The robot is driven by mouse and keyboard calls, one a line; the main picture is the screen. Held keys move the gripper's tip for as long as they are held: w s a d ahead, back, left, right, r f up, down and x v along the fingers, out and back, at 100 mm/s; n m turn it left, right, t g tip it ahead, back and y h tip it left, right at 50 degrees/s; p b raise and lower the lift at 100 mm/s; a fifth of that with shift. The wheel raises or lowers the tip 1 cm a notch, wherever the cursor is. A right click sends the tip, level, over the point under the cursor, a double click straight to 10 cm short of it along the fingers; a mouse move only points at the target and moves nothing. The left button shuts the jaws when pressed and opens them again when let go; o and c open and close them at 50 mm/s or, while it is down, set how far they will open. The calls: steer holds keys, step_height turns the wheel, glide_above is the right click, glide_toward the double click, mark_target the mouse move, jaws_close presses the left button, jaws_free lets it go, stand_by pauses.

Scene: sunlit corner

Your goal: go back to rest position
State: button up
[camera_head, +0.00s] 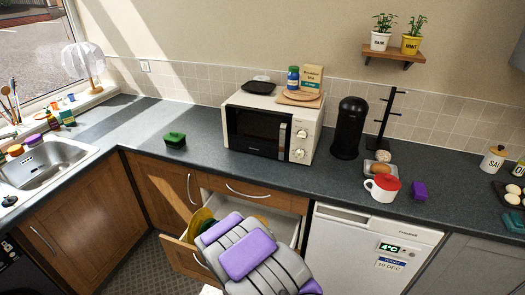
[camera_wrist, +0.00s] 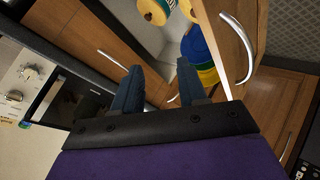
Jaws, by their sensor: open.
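My gripper (camera_wrist: 158,82) shows in the wrist view with its two dark fingers apart and nothing between them. In that view the fingers point at the cabinet front, close to an open drawer (camera_wrist: 212,22). In the head view my grey and purple arm reaches over the front of the same open drawer (camera_head: 180,251), and the fingers are hidden behind the arm. Yellow, green and blue round items (camera_wrist: 196,50) lie in the drawer. Some of them also show in the head view (camera_head: 201,221), partly covered by the arm.
The counter above holds a microwave (camera_head: 272,125), a green sponge (camera_head: 175,140), a black cylinder (camera_head: 349,128) and a red-lidded white mug (camera_head: 382,187). A white dishwasher (camera_head: 352,257) stands right of the drawer. A sink (camera_head: 45,166) is at left. Patterned floor shows below the drawer.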

steer(key=s+d+r+m+g, duration=0.3)
steer(key=s+d+r, duration=0.25)
steer(key=r, duration=0.45)
steer(key=s+d+r+m+g, duration=0.35)
steer(key=s+d+r, duration=0.2)
steer(key=r, duration=0.35)
steer(key=s+d+r+m+g, duration=0.1)
steer(key=s+r, duration=0.3)
steer(key=s, duration=0.5)
steer(key=s+d+r+m+g, duration=0.2)
steer(key=s+d+r, duration=0.2)
steer(key=s, duration=0.6)
steer(key=s+d+r+m+g, duration=0.1)
steer(key=s+d+r+g, duration=0.1)
steer(key=s+r, duration=0.4)
steer(key=s, duration=0.3)
steer(key=shift+s+d, duration=0.3)
steer(key=shift+s, duration=0.1)
steer(key=shift+g, duration=0.25)
